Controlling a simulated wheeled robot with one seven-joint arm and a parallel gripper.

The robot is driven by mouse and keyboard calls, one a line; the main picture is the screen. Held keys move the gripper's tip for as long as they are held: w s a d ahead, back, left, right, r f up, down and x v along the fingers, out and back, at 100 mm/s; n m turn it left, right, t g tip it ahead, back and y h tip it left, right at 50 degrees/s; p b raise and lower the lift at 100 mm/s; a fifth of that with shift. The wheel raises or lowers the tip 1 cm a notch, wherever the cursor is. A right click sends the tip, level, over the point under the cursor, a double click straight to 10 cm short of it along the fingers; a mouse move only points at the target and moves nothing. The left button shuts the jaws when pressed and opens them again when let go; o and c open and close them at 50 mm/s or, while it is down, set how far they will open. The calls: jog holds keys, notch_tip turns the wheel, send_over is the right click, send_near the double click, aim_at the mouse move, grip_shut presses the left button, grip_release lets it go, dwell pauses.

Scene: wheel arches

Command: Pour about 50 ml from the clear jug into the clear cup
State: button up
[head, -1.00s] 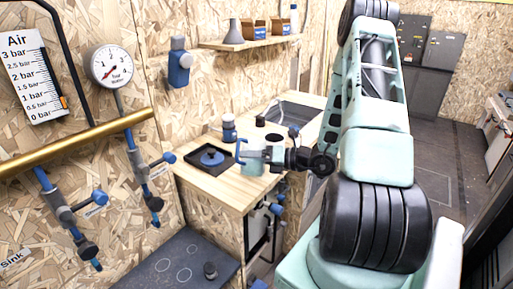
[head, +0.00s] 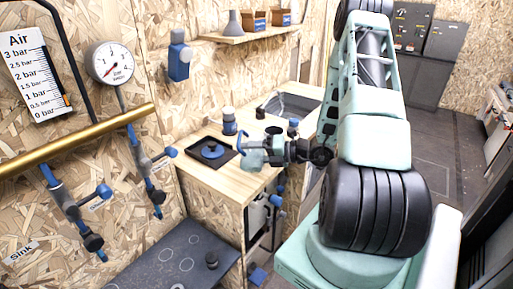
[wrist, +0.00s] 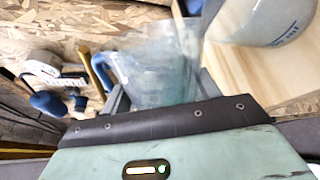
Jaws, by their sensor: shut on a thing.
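My gripper (head: 276,156) is shut on the clear jug (head: 253,159), over the right front part of the wooden worktop in the head view. The jug has a blue handle on its left side. In the wrist view the jug (wrist: 160,75) stands between my fingers, see-through and faintly bluish, its blue handle (wrist: 108,72) to the left. It is too small and blurred to tell the liquid level or whether any liquid is flowing. I cannot clearly make out the clear cup in either view.
A pale container (wrist: 262,22) with blue lettering is close right of the jug. Blue-handled valves (head: 104,191) project at left.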

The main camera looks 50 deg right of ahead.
jog(key=shift+w+d+r+m+p, duration=0.1)
jog(key=shift+r+m+p, duration=0.4)
jog(key=shift+p, duration=0.2)
jog(key=shift+d+r+p, duration=0.15)
jog(key=shift+r+p, duration=0.05)
jog(key=shift+p, duration=0.35)
jog(key=shift+w+f+m, duration=0.1)
jog(key=shift+w+m, duration=0.05)
jog(key=shift+m, duration=0.15)
jog(key=shift+w+a, duration=0.15)
jog(key=shift+a, duration=0.05)
jog(key=shift+w+a+p, duration=0.2)
jog(key=shift+w+p, duration=0.05)
jog(key=shift+p, duration=0.05)
jog(key=shift+w+d+r+m+g+y+p, duration=0.3)
jog(key=shift+m+p, duration=0.2)
jog(key=shift+p, duration=0.5)
